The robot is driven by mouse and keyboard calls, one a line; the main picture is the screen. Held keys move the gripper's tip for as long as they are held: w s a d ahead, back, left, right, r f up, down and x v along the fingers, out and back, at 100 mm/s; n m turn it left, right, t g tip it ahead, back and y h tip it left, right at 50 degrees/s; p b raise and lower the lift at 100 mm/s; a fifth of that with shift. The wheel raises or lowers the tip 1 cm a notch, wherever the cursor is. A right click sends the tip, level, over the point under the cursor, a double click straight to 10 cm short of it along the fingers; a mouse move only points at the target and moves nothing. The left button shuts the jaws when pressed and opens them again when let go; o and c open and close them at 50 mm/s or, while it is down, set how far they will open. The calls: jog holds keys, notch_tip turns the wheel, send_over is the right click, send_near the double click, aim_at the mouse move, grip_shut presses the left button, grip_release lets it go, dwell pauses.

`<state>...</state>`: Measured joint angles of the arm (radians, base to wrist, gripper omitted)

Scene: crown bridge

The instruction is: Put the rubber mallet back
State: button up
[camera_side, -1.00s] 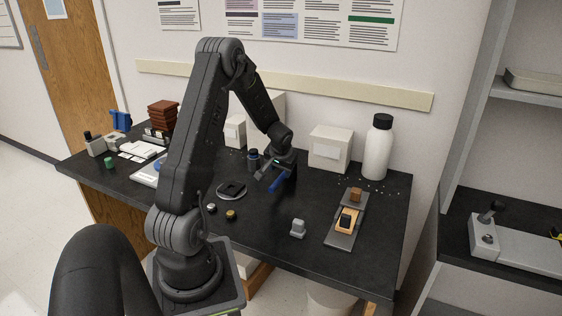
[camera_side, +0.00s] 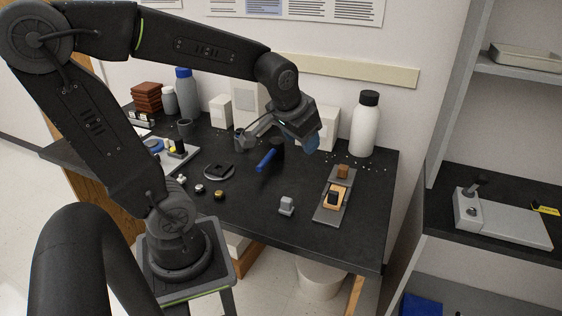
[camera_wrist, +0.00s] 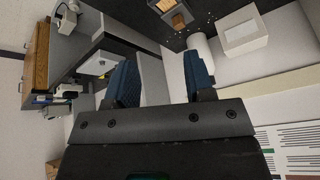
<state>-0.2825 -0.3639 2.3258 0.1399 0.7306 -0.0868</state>
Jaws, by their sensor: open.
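The rubber mallet (camera_side: 266,159) shows as a blue handle slanting on or just over the black bench; its head is not clear, partly behind my gripper. My gripper (camera_side: 279,139) is open above and behind the handle, its two fingers spread apart. In the wrist view my gripper (camera_wrist: 161,78) has blue-grey fingers with no object between them. The mallet is not visible there.
A white bottle (camera_side: 365,125) and white boxes (camera_side: 221,110) stand along the back. A grey tray (camera_side: 325,211) with orange and dark parts lies at right. A small grey block (camera_side: 286,205) sits near the front. A round dark plate (camera_side: 219,172) lies left of the mallet.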

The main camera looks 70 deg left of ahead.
jog(key=s+d+r+m+h, duration=0.2)
jog(key=s+d+m, duration=0.1)
jog(key=s+d, duration=0.5)
jog(key=shift+s+d+t+h, duration=0.3)
jog(key=shift+d+t, duration=0.1)
jog(key=shift+d, duration=0.55)
